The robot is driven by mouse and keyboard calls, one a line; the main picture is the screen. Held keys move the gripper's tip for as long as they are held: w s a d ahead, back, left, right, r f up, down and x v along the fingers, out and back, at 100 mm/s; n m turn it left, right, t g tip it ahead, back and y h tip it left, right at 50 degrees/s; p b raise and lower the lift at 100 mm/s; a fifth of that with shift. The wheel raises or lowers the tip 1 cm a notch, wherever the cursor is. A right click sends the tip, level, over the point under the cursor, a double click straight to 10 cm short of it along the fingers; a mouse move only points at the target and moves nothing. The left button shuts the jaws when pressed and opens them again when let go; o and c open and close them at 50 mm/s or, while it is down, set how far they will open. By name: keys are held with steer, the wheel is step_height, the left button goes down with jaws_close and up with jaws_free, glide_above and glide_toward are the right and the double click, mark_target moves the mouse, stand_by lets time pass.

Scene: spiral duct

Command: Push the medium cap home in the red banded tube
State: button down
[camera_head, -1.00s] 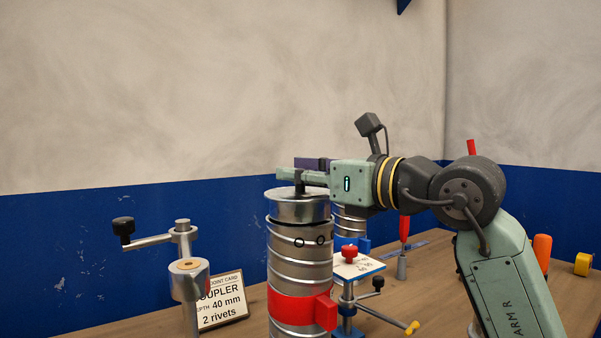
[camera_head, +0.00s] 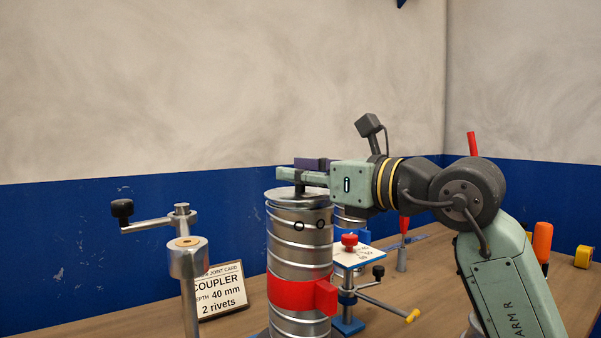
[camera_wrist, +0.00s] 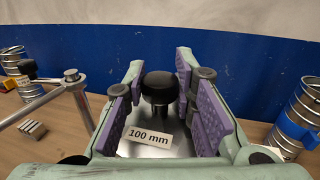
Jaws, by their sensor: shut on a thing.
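The red banded tube (camera_head: 288,258) is a ribbed metal duct standing upright in the middle of the head view, with a red band (camera_head: 292,293) around it. The medium cap (camera_head: 281,199) sits in its top; only a thin metal rim shows above the tube. In the wrist view the cap has a black knob (camera_wrist: 160,84) and a "100 mm" label (camera_wrist: 147,137). My gripper (camera_head: 299,175) is over the tube, with its purple pads shut around the knob. How the cap's lower wall sits inside the tube is hidden.
A metal clamp stand (camera_head: 187,258) stands left of the tube, before a coupler card (camera_head: 221,292). Behind and right are a blue banded tube (camera_wrist: 298,118), a small stand with a red knob (camera_head: 349,241), an orange-handled tool (camera_head: 542,242) and a yellow roll (camera_head: 584,257).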

steer(key=shift+f, duration=0.45)
steer(key=c, duration=1.2)
jaws_free()
steer(key=shift+c, duration=0.2)
steer(key=v, duration=1.2)
